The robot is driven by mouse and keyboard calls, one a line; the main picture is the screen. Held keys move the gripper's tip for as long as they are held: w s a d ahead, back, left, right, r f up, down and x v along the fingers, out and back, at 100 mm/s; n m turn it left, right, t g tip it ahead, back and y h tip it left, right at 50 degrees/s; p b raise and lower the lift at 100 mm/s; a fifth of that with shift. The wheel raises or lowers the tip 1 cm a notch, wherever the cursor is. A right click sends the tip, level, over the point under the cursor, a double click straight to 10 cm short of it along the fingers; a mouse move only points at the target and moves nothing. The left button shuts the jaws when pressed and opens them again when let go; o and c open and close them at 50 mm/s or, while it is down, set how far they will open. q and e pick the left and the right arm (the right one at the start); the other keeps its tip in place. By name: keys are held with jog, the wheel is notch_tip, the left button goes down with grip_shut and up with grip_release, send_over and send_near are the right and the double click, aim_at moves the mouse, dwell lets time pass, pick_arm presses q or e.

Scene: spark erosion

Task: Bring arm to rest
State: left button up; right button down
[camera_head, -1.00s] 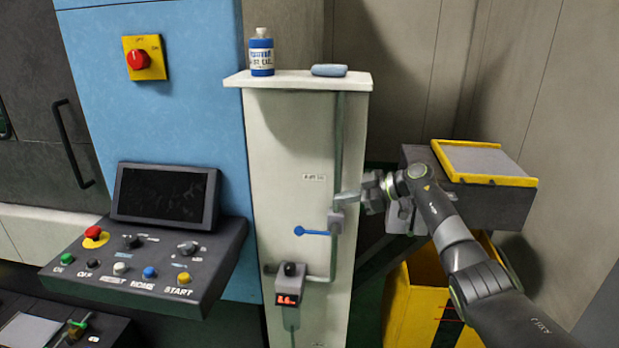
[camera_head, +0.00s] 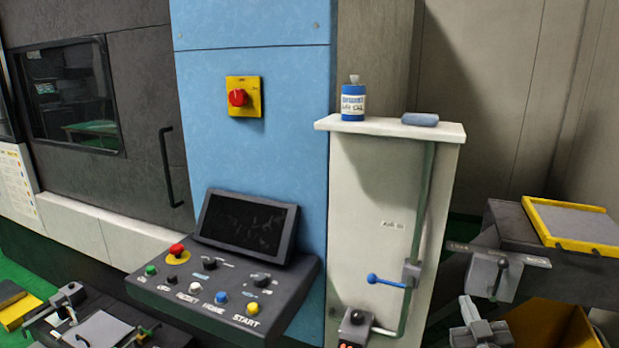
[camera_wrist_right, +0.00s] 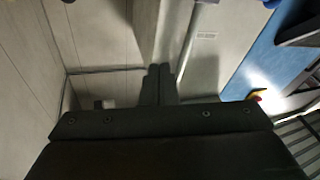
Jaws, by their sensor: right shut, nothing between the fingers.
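My right gripper (camera_head: 467,304) is low at the lower right of the head view, with only its front part in the picture. It is in front of the yellow bin and below the grey lever block (camera_head: 492,276). In the right wrist view its two dark fingers (camera_wrist_right: 158,84) lie side by side, shut with nothing between them. The rest of the right arm is outside the head view. My left gripper is not in view.
A white cabinet (camera_head: 372,185) with a blue-handled valve (camera_head: 385,281) stands left of the gripper. The control panel (camera_head: 226,295) is farther left. A dark box with a yellow-framed top (camera_head: 575,224) is at the right, above a yellow bin (camera_head: 550,325).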

jog(key=s+d+f+m+g+h, duration=0.1)
jog(key=s+f+m+g+h, duration=0.1)
jog(key=s+f+g, duration=0.6)
jog(key=s+d+f+m+g+h, duration=0.1)
jog(key=s+d+f+m+h, duration=0.2)
jog(key=s, duration=0.8)
jog(key=s+a+f+n+g+y, duration=0.1)
jog(key=s+a+f+g+y, duration=0.2)
jog(key=s, duration=0.7)
jog(key=s+a+f+n+g+y, duration=0.15)
jog(key=s+a+g, duration=0.3)
jog(key=s, duration=0.65)
notch_tip(320, 180, down, 30)
jog(key=d+g+b, duration=0.1)
jog(key=b, duration=0.4)
jog(key=s+f+b, duration=0.2)
jog(key=s+f, duration=0.5)
jog(key=f, duration=0.4)
jog(key=s+a+f+g+b, duration=0.1)
jog(key=s+f+b, duration=0.2)
jog(key=s+f, duration=0.4)
jog(key=shift+s+a+f+y, duration=0.15)
jog(key=shift+s+f+y, duration=0.25)
jog(key=shift+f, duration=1.5)
